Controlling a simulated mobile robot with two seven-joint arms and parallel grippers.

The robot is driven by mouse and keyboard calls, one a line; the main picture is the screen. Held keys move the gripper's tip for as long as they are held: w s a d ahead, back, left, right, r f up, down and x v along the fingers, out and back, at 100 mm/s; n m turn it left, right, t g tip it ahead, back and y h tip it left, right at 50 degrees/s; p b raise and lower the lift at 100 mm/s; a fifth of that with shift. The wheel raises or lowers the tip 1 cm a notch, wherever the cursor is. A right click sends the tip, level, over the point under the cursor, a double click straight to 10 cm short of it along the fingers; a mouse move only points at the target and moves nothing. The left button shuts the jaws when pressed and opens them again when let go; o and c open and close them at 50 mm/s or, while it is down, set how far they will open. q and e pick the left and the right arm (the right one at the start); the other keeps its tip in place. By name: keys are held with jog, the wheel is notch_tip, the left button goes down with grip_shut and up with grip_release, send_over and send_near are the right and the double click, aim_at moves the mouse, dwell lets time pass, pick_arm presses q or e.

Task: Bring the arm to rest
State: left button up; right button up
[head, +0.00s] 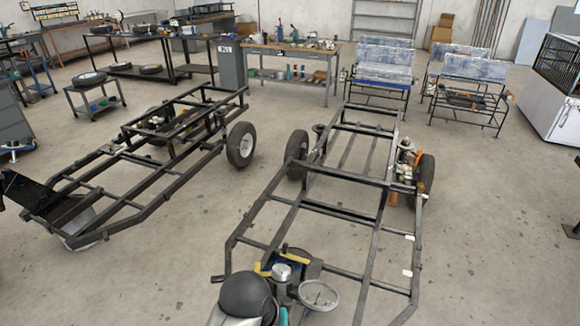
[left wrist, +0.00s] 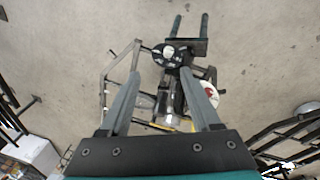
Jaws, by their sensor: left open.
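My left gripper (left wrist: 160,72) shows in the left wrist view, with its two grey fingers spread wide and a dark plate at their base. I see nothing gripped between the fingers. Behind the gap stands a dark assembly (left wrist: 171,96) with a black disc on top; how far it is from the fingertips I cannot tell. No gripper can be made out in the head view, and my right gripper is not in view. A rounded black part (head: 246,297) with grey and teal pieces is cut off by the bottom edge of the head view.
A dark vehicle frame (head: 352,213) with wheels fills the centre right, and a second frame (head: 130,192) stands left. A workbench (head: 290,50), wheeled carts and wrapped seats (head: 384,62) stand behind. Bare concrete floor (head: 480,220) is open at the right.

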pick_arm(q)
jog(key=s+a+r+m+t+y, duration=0.1)
jog(key=s+a+r+m+t, duration=0.2)
jog(key=s+a, duration=0.95)
notch_tip(320, 180, down, 31)
jog(key=g+b, duration=0.2)
jog(key=b, duration=0.8)
jog(key=s+a+f+b, duration=0.1)
jog(key=s+f+b, duration=0.3)
jog(key=s+f, duration=0.3)
jog(key=s+a+f+g+b, duration=0.1)
jog(key=s+f+b, duration=0.4)
jog(key=f, duration=1.2)
jog(key=s+a, duration=0.1)
jog(key=s, duration=0.2)
jog(key=shift+s+a+y+b, duration=0.15)
jog(key=shift+a+y+b, duration=0.05)
jog(key=shift+y+b, duration=0.1)
